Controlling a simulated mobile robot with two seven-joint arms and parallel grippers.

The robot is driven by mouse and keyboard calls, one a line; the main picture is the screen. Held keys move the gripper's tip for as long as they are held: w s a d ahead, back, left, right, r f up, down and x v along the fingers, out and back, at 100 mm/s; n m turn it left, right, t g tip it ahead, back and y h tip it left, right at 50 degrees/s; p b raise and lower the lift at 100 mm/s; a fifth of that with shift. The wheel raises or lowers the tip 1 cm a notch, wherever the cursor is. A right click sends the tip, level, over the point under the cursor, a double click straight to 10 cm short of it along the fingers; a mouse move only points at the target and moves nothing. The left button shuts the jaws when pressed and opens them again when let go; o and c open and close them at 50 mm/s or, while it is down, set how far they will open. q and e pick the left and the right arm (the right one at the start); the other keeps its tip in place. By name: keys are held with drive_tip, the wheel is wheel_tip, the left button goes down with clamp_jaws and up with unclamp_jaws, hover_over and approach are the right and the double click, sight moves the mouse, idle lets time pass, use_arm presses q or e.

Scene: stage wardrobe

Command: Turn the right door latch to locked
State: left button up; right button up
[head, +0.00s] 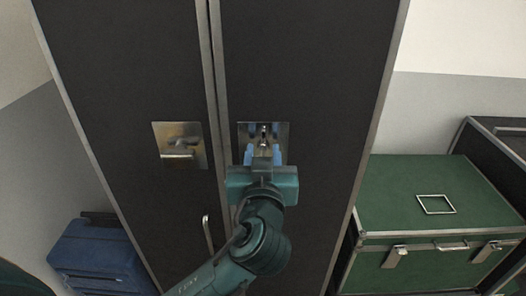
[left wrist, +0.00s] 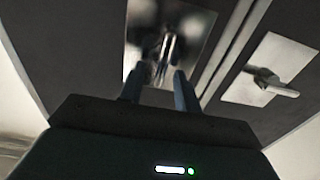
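The right door latch (head: 264,130) is a shiny metal plate with a small handle, on the dark right door of a tall case. Its handle looks roughly upright in the head view. My left gripper (head: 263,156) is in front of the lower part of this plate, its two blue fingers apart. In the left wrist view, the latch handle (left wrist: 166,50) shows between and just beyond the open fingertips (left wrist: 162,70). I cannot tell whether either finger touches it. The gripper body hides the area below the plate. My right gripper is not in view.
The left door has a similar latch plate (head: 180,146) with its handle lying roughly sideways. A bar handle (head: 207,233) is below, near the door seam. A green trunk (head: 425,200) stands at the right, a blue case (head: 98,252) at the lower left.

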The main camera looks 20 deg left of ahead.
use_arm(q)
clamp_jaws()
